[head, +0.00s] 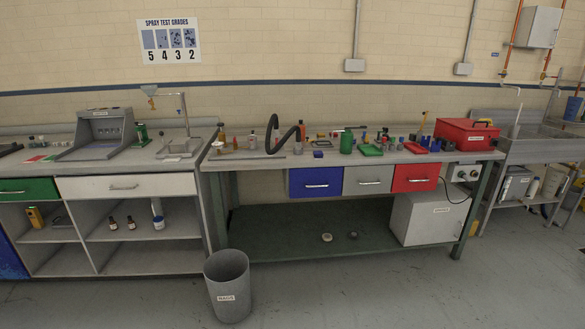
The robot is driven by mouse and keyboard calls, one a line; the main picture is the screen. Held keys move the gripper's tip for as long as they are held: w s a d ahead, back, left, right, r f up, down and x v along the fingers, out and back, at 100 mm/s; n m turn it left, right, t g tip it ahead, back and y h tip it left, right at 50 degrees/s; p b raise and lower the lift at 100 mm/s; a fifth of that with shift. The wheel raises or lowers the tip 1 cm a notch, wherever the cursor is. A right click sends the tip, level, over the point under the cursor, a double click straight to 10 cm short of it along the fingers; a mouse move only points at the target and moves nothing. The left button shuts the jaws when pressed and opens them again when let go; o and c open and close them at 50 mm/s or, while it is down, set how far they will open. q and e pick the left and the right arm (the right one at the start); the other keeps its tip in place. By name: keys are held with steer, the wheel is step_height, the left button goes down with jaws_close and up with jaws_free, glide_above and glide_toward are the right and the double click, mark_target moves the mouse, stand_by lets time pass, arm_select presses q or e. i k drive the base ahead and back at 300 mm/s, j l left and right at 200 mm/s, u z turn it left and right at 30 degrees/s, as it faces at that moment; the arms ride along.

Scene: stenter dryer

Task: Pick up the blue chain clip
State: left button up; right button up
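Neither of my grippers is in the head view. Small blue items lie on the long workbench (260,160). One blue piece (318,154) is near the front edge, above the blue drawer. More small blue pieces are farther right among red and green trays. They are too small to tell which one is the blue chain clip.
The bench also holds a black curved hose (272,134), a green can (346,142), a green tray (370,150) and a red toolbox (466,134). A grey waste bin (228,286) stands on the floor in front. The floor right of it is clear.

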mark_target(317, 155)
steer(key=i+j+z, duration=0.2)
steer(key=i, duration=0.45)
steer(key=i+z, duration=0.15)
steer(key=i, duration=0.5)
